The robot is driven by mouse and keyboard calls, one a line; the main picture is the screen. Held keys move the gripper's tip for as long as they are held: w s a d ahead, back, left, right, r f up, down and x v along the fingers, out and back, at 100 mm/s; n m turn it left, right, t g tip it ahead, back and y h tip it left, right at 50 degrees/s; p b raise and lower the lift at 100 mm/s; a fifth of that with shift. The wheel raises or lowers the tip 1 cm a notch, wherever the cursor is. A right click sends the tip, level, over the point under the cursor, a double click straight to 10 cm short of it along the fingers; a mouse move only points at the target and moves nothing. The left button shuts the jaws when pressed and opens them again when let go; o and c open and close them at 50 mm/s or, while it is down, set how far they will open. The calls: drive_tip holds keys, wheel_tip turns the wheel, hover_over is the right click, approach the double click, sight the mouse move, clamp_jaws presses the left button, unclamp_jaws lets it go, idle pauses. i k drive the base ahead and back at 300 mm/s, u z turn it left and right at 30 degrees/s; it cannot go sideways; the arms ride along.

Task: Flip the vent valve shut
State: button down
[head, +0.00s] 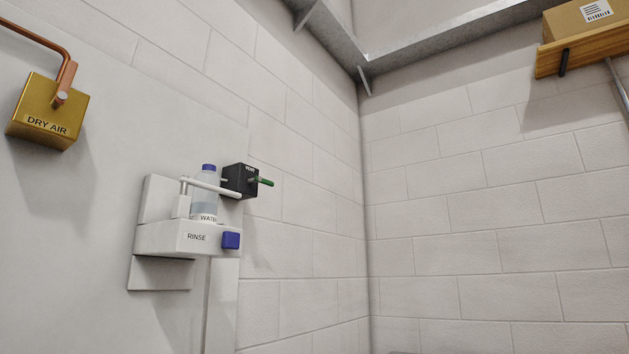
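The vent valve (240,179) is a small dark box on the left wall, with a "VENT" label on its upper part. A short green handle (264,181) sticks out from its right side, pointing right and roughly level. The valve sits just behind and to the right of a water bottle (206,190), which hides part of its surroundings. My gripper does not show in the head view.
A white rinse station (180,240) with a blue button (231,240) and a white bar stands left of and below the valve. A brass "DRY AIR" box (46,108) hangs at far left. A shelf with a carton (585,24) is upper right. Space right of the handle is clear.

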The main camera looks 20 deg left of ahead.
sight(257, 179)
drive_tip(key=u, duration=0.05)
drive_tip(key=i, duration=1.1)
drive_tip(key=u, duration=0.85)
